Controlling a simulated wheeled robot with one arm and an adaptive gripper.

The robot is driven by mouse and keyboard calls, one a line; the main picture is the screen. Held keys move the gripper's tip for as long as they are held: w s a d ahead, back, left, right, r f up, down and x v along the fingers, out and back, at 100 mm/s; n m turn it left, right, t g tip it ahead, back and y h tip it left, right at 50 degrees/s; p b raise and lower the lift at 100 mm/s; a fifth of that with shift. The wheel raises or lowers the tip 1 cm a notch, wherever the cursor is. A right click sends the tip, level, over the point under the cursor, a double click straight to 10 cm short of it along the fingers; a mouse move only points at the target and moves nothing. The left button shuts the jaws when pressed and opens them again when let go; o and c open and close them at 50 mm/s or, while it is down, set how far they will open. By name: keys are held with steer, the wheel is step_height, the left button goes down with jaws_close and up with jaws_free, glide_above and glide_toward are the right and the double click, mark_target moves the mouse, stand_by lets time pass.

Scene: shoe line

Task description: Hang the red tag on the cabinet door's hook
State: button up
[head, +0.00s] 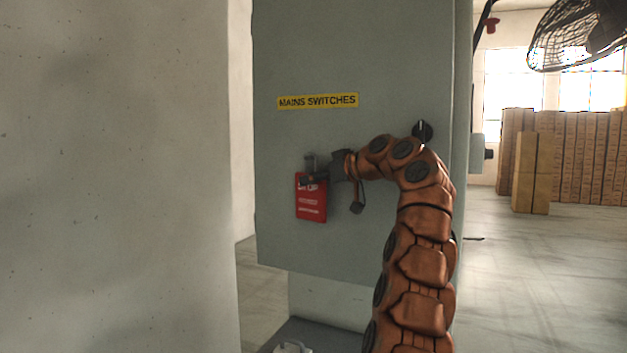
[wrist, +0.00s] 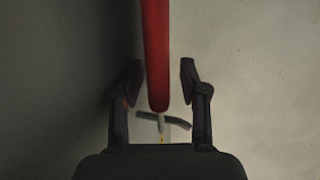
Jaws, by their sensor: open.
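The red tag (head: 311,204) hangs upright in front of the grey cabinet door (head: 330,240), below the yellow label. My gripper (head: 309,171) is at the tag's top edge, reaching in from the right. In the wrist view the tag (wrist: 157,55) shows edge-on as a red strip between my two open fingers (wrist: 159,82), with a gap on each side. A small pale grey bent piece (wrist: 177,126), which looks like the hook, sits at the strip's near end. My gripper hides the hook in the head view; I cannot see the tag's hole.
The yellow MAINS SWITCHES label (head: 318,101) is above my gripper. A black knob (head: 422,131) sticks out of the door behind my arm. A pale wall (head: 115,180) stands close on the left. Open floor (head: 545,270), stacked boxes (head: 565,155) and a fan (head: 580,35) are at right.

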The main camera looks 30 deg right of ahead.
steer(key=v, duration=1.2)
steer(key=w+a+f+g+y, duration=0.1)
steer(key=a+f+g, duration=0.15)
steer(key=a, duration=0.55)
steer(key=w+a+f+g+y, duration=0.15)
steer(key=a+f, duration=0.25)
steer(key=a, duration=0.4)
steer(key=s+a+f+m+g, duration=0.1)
steer(key=s+a+f+g, duration=0.15)
steer(key=a+f, duration=0.4)
steer(key=s+a+f+g, duration=0.2)
steer(key=s+a+f, duration=0.2)
steer(key=a, duration=0.5)
steer(key=s+a+f+m+g+h, duration=0.1)
steer(key=s+a+f+g, duration=0.15)
steer(key=s+f, duration=0.45)
steer(key=s+a+f+g+h, duration=0.1)
steer(key=s+a+f+h, duration=0.1)
steer(key=s+a+f, duration=0.35)
steer(key=s+d+f+g+h, duration=0.1)
steer(key=s+d+f+g, duration=0.1)
steer(key=s+f, duration=0.5)
steer(key=s+d+f+m+g+h, duration=0.1)
steer(key=s+d+f+h, duration=0.1)
steer(key=s+f, duration=0.5)
steer(key=s+d, duration=0.1)
steer(key=s, duration=0.5)
steer(key=shift+s+d+f+g, duration=0.2)
steer(key=shift+d+f+g, duration=0.2)
